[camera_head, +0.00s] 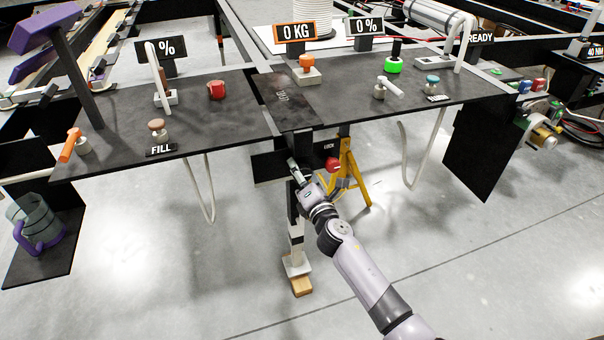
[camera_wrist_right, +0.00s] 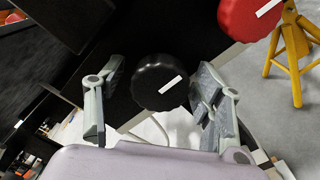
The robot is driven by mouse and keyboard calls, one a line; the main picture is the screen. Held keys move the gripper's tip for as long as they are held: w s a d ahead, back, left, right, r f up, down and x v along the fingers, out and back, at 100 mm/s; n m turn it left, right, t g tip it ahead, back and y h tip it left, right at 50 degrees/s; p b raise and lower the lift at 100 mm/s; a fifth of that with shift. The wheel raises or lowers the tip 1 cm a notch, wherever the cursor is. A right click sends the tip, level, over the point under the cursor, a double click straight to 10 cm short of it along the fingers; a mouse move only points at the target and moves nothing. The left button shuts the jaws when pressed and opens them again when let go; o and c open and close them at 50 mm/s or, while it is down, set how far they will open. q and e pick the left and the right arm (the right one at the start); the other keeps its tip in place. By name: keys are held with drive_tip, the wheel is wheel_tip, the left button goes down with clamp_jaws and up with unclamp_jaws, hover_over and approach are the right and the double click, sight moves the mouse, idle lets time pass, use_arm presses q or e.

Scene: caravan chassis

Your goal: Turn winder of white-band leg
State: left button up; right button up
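The winder is a black round knob with a white mark, seen in the right wrist view (camera_wrist_right: 158,84). My right gripper (camera_wrist_right: 160,98) is open, with one finger on each side of the knob and a visible gap to each. In the head view my right gripper (camera_head: 293,168) is in front of the dark panel under the deck and hides the winder. The white-band leg (camera_head: 296,232) stands below it, partly covered by my gripper, with its foot on a wooden block (camera_head: 301,287). My left gripper is not in view.
A red knob (camera_head: 332,164) labelled LOCK is just right of my right gripper, also in the wrist view (camera_wrist_right: 248,18). A yellow stand (camera_head: 350,180) is behind it. The black deck (camera_head: 230,125) with several knobs and levers is above. The floor in front is clear.

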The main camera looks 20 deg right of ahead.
drive_tip(key=c, duration=1.1)
drive_tip(key=shift+c, duration=0.2)
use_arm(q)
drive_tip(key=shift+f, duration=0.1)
use_arm(e)
drive_tip(key=shift+m, duration=0.4)
drive_tip(key=m, duration=0.4)
drive_tip(key=shift+m, duration=0.3)
drive_tip(key=m, duration=0.2)
drive_tip(key=shift+m, duration=0.4)
drive_tip(key=m+p, duration=0.1)
drive_tip(key=m, duration=0.2)
drive_tip(key=shift+m, duration=0.5)
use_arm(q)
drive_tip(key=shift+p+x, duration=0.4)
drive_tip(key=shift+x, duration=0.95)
use_arm(e)
drive_tip(key=shift+f+m, duration=0.1)
drive_tip(key=shift+m, duration=0.8)
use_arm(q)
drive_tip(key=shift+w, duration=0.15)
